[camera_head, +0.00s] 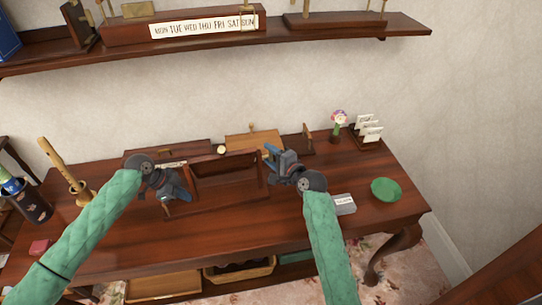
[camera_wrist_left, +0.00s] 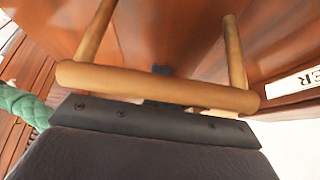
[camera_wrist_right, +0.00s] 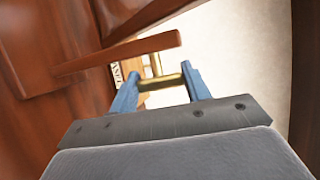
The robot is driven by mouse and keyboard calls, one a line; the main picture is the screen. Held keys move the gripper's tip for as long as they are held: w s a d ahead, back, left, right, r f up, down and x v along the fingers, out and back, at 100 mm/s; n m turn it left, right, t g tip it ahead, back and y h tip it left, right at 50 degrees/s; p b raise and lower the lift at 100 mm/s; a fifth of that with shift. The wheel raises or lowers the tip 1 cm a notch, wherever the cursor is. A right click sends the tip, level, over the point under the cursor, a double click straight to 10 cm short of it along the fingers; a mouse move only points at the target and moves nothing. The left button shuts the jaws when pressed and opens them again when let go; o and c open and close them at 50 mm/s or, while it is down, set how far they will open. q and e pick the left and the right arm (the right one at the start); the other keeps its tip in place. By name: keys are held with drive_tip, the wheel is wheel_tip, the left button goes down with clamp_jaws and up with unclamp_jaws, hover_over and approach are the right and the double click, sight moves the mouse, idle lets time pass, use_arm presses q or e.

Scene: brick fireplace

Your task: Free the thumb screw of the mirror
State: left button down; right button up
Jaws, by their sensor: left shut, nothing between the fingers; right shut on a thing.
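The mirror (camera_head: 228,176) appears to be the dark wooden framed panel on the desk, between my two grippers in the head view. My right gripper (camera_head: 271,153) is at its right side. In the right wrist view, the blue fingers of my right gripper (camera_wrist_right: 158,82) are shut on a brass rod-like piece (camera_wrist_right: 169,82), which seems to be the thumb screw. A dark wooden bar (camera_wrist_right: 125,52) lies just beyond it. My left gripper (camera_head: 182,190) is shut and empty at the mirror's left side. A pale bar on two posts (camera_wrist_left: 155,86) crosses close before it.
A green dish (camera_head: 386,189) and a grey labelled box (camera_head: 343,204) lie on the desk's right. A flower figure (camera_head: 339,122) and a card holder (camera_head: 368,131) stand behind. A shelf (camera_head: 200,45) overhangs the back.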

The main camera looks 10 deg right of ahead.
drive_tip(key=shift+n+t+y, duration=0.3)
drive_tip(key=shift+t, duration=0.7)
drive_tip(key=o, duration=1)
drive_tip(key=shift+s+d, duration=0.1)
drive_tip(key=v, duration=1.1)
drive_tip(key=shift+s+d, duration=0.2)
drive_tip(key=shift+s, duration=0.15)
use_arm(q)
drive_tip(key=shift+r, duration=0.1)
